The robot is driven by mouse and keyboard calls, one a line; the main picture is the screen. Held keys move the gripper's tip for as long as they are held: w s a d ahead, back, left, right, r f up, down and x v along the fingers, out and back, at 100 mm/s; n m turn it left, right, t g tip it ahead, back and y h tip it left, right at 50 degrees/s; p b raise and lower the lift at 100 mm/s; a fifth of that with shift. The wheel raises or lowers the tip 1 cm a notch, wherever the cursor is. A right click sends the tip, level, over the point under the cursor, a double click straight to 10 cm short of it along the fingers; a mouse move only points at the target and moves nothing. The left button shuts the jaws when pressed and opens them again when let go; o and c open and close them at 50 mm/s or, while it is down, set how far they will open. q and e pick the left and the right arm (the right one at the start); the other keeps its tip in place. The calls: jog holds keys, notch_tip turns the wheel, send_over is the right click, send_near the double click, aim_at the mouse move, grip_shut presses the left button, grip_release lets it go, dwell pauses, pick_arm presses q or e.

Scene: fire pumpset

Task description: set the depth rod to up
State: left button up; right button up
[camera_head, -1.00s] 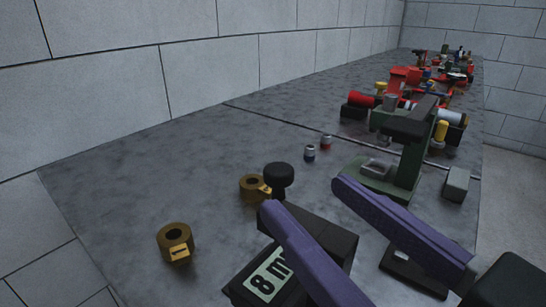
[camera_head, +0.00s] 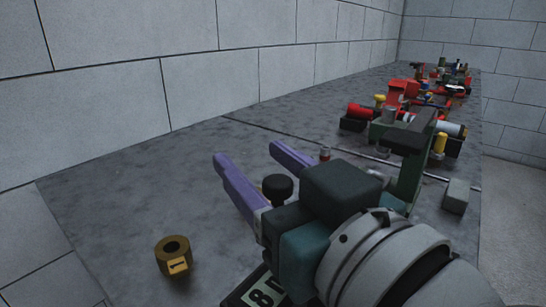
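I cannot pick out the depth rod for certain. A green stand with a black top part (camera_head: 408,140) stands right of centre, its lower part hidden behind my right arm. My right gripper (camera_head: 246,154) has two purple fingers spread apart, with nothing seen between their tips. Its arm comes in from the lower right. A round black knob (camera_head: 278,187) shows between the fingers in the picture; I cannot tell whether they touch it. A black box with a pale label reading "8" (camera_head: 266,294) is mostly hidden under my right arm. My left gripper is not in view.
A brass ring with a yellow tag (camera_head: 173,257) lies at the front left of the grey table (camera_head: 110,205). A grey block (camera_head: 455,196) sits at the right. Red and green equipment crowds the far end; the left is clear.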

grip_shut()
dwell(1.2)
